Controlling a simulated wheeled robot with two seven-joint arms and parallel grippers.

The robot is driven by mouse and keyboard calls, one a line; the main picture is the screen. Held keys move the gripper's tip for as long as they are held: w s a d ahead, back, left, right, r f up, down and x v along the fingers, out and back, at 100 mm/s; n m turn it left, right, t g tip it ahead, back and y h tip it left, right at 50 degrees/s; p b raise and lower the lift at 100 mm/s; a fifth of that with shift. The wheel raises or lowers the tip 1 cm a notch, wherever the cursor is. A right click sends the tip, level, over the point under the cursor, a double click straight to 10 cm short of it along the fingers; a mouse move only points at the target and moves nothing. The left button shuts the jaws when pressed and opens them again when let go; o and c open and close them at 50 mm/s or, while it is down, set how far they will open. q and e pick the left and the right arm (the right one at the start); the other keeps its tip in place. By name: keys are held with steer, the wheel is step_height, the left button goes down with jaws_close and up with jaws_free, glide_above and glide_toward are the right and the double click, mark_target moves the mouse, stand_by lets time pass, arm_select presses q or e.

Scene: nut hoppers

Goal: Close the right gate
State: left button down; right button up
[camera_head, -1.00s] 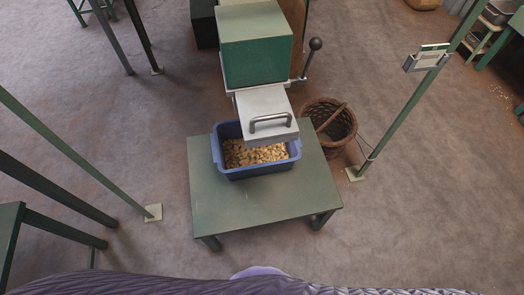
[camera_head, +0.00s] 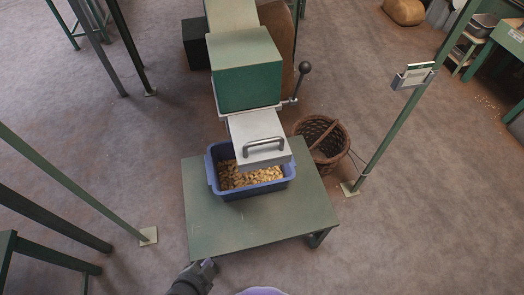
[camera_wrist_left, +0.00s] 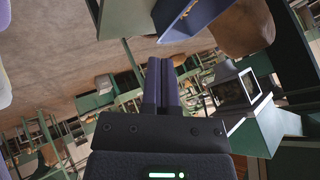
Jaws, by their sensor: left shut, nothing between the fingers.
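One green hopper (camera_head: 246,75) stands in the head view, with a pale grey metal plate (camera_head: 250,126) sloping out of its front. A bar handle (camera_head: 264,145) is fixed on the plate. A lever with a dark ball knob (camera_head: 304,68) stands up at the hopper's right side. Below the plate, a blue bin (camera_head: 243,192) holds nuts (camera_head: 250,175). My left gripper (camera_head: 207,265) is at the bottom of the head view, in front of the table and well apart from handle and lever. In the left wrist view its fingers (camera_wrist_left: 161,62) are shut and empty. My right gripper is not in view.
The bin stands on a low green table (camera_head: 265,225). A wicker basket (camera_head: 321,138) stands on the floor right of it. Green posts rise at left and right, the right one carrying a small box (camera_head: 412,78). Floor on both sides is open.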

arm_select(q)
steer(key=w+d+r+m+t+h, duration=0.2)
steer(key=d+r+m, duration=0.1)
steer(key=r, duration=0.5)
steer(key=w+d+r+m+t+h, duration=0.2)
steer(key=d+r+m, duration=0.15)
steer(key=r, duration=0.45)
steer(key=w+d+r+m+t+h, duration=0.2)
steer(key=d+r+m, duration=0.15)
steer(key=r, duration=0.45)
steer(key=shift+m, duration=0.3)
steer(key=w+d, duration=0.1)
steer(key=w, duration=0.3)
steer(key=w+d+f+b, duration=0.1)
steer(key=w, duration=0.3)
steer(key=w+d+f, duration=0.1)
steer(key=w, duration=0.3)
steer(key=shift+d, duration=0.1)
steer(key=shift+w+f, duration=0.1)
steer(key=shift+w, duration=0.2)
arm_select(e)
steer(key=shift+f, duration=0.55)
arm_select(q)
steer(key=shift+w, duration=0.1)
